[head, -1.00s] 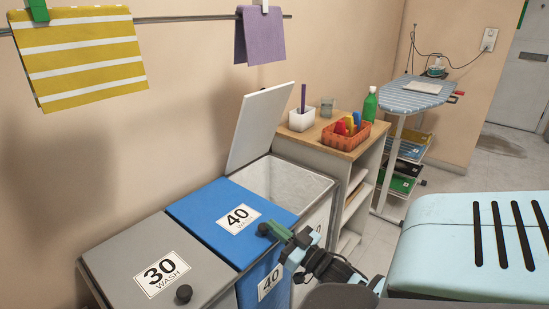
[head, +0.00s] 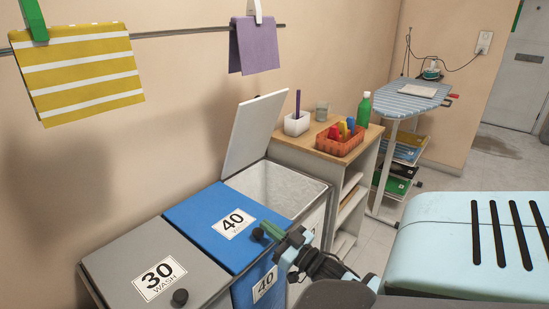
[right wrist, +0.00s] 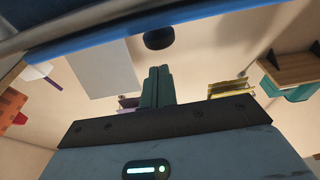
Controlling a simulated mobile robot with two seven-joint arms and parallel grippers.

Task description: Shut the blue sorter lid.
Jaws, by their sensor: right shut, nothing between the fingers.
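The blue sorter lid (head: 205,222), labelled 40, lies flat or nearly flat on its blue bin (head: 243,292). Its black knob (head: 258,233) is at the front right corner. My right gripper (head: 267,227) is shut and empty, with its green fingers right beside the knob in the head view. In the right wrist view the shut fingers (right wrist: 155,72) point toward a black knob (right wrist: 158,39), with a small gap showing. The lid's blue edge (right wrist: 95,38) crosses the top there. My left gripper is not in view.
A grey lid (head: 125,262) labelled 30 lies left of the blue lid. A white lid (head: 252,135) stands open behind an open bin (head: 315,188). A wooden-topped shelf (head: 355,152) holds a basket (head: 338,147) and a green bottle (head: 364,110).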

